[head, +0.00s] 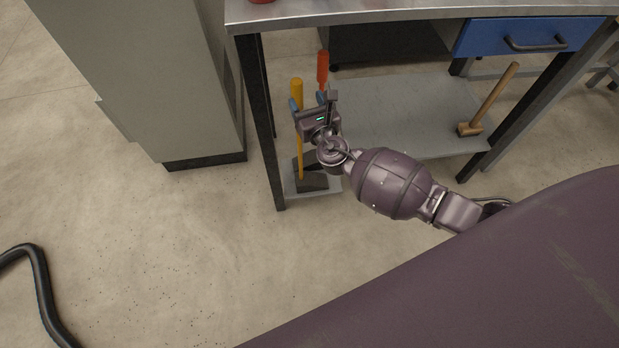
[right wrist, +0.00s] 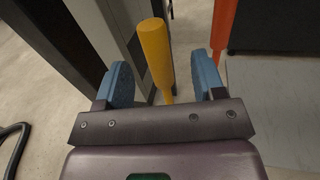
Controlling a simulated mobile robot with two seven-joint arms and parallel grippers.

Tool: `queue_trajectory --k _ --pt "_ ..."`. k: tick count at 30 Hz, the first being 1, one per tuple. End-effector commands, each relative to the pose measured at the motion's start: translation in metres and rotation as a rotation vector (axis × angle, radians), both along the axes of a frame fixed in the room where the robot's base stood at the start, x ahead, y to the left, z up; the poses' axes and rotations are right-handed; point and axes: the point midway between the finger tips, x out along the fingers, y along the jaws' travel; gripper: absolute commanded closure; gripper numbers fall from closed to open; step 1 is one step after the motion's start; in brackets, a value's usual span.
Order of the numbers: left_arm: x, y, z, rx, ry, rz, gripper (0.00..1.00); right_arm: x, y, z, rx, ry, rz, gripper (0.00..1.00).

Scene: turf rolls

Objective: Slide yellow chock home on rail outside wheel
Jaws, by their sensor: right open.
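No yellow chock, rail or wheel is recognisable in either view. A tool with a yellow handle (head: 297,92) stands upright at the left end of the bench's lower shelf, its dark head (head: 311,178) at the bottom. My right gripper (head: 308,101) is open at this handle. In the right wrist view the yellow handle (right wrist: 156,52) shows between the blue finger pads of my right gripper (right wrist: 162,80), with a gap on each side. I cannot tell how deep between the pads it is. My left gripper is not in view.
A red-orange handle (head: 322,68) stands just right of the yellow one. A wooden mallet (head: 474,128) stands on the lower shelf (head: 400,110). The metal bench top (head: 400,12) overhangs, with a leg (head: 272,160) at left. A grey cabinet (head: 150,70) stands further left. A black hose (head: 42,285) lies on open floor.

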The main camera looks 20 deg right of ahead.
Motion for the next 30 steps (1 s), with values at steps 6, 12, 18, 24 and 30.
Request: queue_trajectory --k 6,12,18,24,30 --pt "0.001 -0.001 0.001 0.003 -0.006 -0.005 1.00 0.014 0.002 0.001 0.001 0.000 0.001 0.37" --pt "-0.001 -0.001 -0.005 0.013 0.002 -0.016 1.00 0.039 0.004 0.000 0.001 0.004 0.001 0.37" --pt "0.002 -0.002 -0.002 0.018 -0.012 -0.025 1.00 0.054 0.003 0.002 0.001 0.003 0.001 0.37" --pt "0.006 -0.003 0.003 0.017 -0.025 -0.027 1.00 0.055 0.003 0.004 0.001 0.000 0.001 0.37" --pt "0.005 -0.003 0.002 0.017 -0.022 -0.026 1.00 0.055 0.003 0.004 0.002 0.001 0.001 0.62"
